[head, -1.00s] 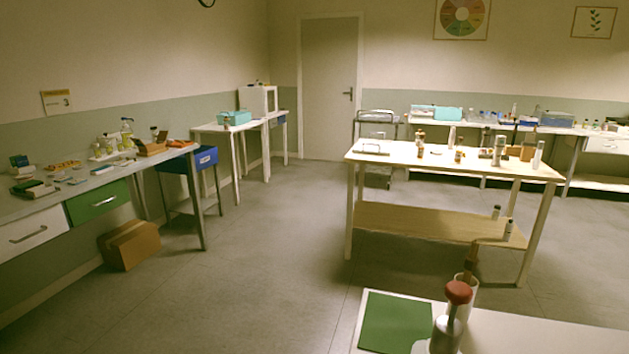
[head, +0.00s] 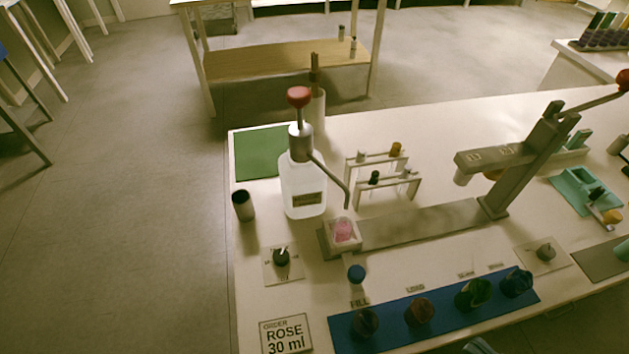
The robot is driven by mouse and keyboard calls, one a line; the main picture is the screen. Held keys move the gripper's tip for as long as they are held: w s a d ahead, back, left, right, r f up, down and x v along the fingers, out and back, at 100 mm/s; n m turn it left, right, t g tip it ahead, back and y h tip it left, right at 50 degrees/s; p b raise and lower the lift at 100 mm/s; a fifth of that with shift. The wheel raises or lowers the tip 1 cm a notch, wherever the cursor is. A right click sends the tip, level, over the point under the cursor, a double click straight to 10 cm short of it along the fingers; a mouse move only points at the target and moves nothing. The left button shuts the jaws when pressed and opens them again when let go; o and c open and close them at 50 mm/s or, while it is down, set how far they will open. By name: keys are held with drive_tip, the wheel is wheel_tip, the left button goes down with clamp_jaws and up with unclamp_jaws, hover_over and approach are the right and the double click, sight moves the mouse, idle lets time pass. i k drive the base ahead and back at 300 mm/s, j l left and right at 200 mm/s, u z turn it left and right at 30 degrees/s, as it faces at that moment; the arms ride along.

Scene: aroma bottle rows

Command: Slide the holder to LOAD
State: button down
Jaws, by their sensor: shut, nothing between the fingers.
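The holder (head: 326,243) is a small pale square block at the left end of a grey rail (head: 430,226). A small vessel with pink contents (head: 343,230) sits in it, below the curved spout of a large clear pump bottle (head: 303,188) with a red knob. The label LOAD (head: 415,288) is on the bench top in front of the rail, right of the label FILL (head: 360,301). The holder is at the FILL side. Two further labels to the right are too small to read. My gripper is not clearly seen in the head view.
A blue strip (head: 387,345) with several dark round-topped items lies along the front. A grey lever press (head: 530,155) rises at the rail's right end. A card (head: 286,335) reads ROSE 30 ml. The rail between holder and press looks clear.

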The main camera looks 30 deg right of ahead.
sight(356, 274)
drive_tip(key=k+u, duration=0.2)
drive_tip(key=k, duration=0.2)
drive_tip(key=k+j+u, duration=0.15)
drive_tip(key=k, duration=0.25)
drive_tip(key=k+j+u, duration=0.2)
drive_tip(key=k, duration=0.15)
